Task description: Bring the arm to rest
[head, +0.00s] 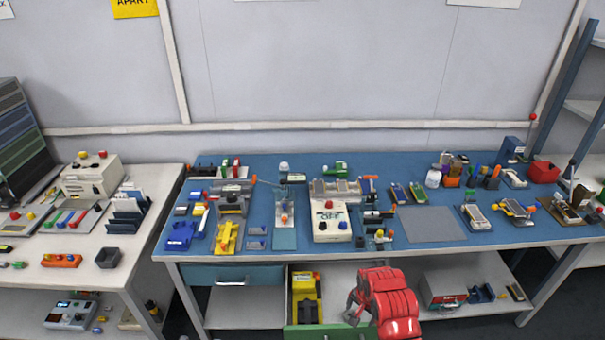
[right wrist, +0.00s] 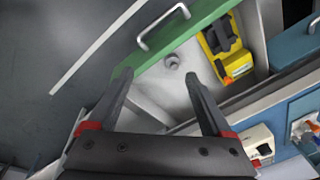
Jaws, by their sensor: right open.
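My right arm, with red covers (head: 385,302), shows at the bottom of the head view, in front of the bench. Its gripper (head: 357,308) is small and dark there, above the pulled-out drawer with a green front (head: 330,332). In the right wrist view my right gripper (right wrist: 158,76) is open, its two fingers apart with nothing between them. The green drawer front (right wrist: 185,38) lies just beyond the fingertips. A yellow and black device (right wrist: 226,52) lies in the drawer, clear of the fingers. My left gripper is not in view.
The blue bench top (head: 425,175) is crowded with small devices and tools; a grey mat (head: 430,224) on it is bare. A closed blue drawer (head: 235,274) is left of the open one. A white side table (head: 150,185) stands at left. A small round grey part (right wrist: 172,62) shows in the drawer.

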